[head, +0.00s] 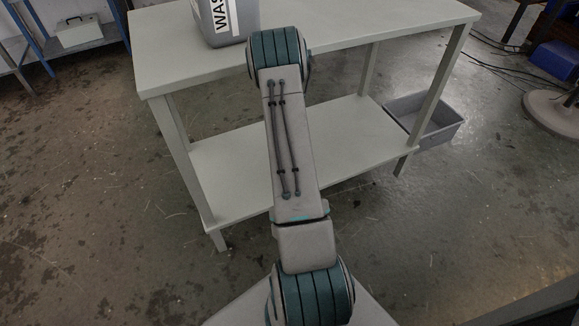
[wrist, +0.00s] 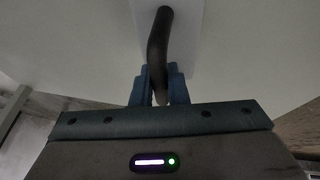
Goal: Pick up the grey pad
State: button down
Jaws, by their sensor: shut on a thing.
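The grey pad (wrist: 187,45) shows in the wrist view as a pale flat plate with a dark curved handle (wrist: 157,42). My gripper (wrist: 158,88) has its two blue fingers on either side of the lower end of the handle and is shut on it. The pad lies just beyond the fingertips, and its lower part is partly hidden by them. I cannot tell whether the pad rests on the pale surface behind it. In the head view the pad and the gripper are out of sight.
In the head view, a pale two-level table (head: 165,50) stands ahead. A grey bin (head: 215,32) with a label reading "WAS" is on its top. The lower shelf (head: 235,150) looks bare. A grey crate (head: 432,125) sits on the floor at right. Cables lie at far right.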

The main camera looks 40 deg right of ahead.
jog(key=s+d+r+p, duration=0.4)
jog(key=s+d+r, duration=0.3)
jog(key=s+d, duration=0.1)
jog(key=shift+s+d, duration=0.15)
jog(key=shift+r, duration=0.1)
